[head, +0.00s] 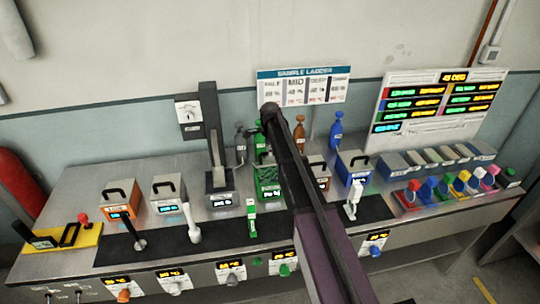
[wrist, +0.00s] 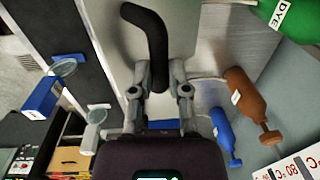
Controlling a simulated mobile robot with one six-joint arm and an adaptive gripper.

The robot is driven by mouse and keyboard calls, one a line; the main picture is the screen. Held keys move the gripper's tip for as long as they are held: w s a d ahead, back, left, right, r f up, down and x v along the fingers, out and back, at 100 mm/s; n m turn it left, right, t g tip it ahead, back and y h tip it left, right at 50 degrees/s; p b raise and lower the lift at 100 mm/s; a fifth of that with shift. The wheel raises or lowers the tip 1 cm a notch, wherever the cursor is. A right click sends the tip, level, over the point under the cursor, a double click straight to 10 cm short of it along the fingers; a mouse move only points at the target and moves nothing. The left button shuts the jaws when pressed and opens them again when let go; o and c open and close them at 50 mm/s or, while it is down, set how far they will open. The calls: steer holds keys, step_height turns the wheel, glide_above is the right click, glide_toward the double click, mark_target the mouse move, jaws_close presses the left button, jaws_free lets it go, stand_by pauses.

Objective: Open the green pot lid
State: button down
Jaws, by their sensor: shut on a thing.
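The green pot (head: 268,187) stands in the middle of the bench in the head view, a boxy vessel with a white label. My arm crosses just beside it and hides part of its top, so I cannot tell there how its lid sits. In the wrist view my gripper (wrist: 158,82) is shut on a curved black handle (wrist: 148,28). A pale grey flat surface (wrist: 184,38) lies behind the handle; I cannot tell whether it is the lid. The gripper's fingertips are hidden in the head view.
An orange pot (head: 120,205), a white pot (head: 168,192) and a blue pot (head: 353,173) stand along the bench. Brown (wrist: 246,97), blue (wrist: 222,132) and green (wrist: 284,18) bottles are near my gripper. A dark post (head: 213,125) rises left of the green pot.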

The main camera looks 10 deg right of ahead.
steer(key=w+a+f+b, duration=0.1)
steer(key=w+b, duration=0.1)
steer(key=w, duration=1.1)
steer(key=shift+w+f, duration=0.2)
steer(key=shift+w, duration=0.4)
steer(key=c, duration=0.7)
jaws_free()
steer(key=shift+w+a+f, duration=0.1)
steer(key=shift+o, duration=0.5)
steer(key=shift+w+f, duration=0.15)
steer(key=shift+f, duration=0.1)
steer(key=shift+r, duration=0.1)
steer(key=shift+s, duration=0.2)
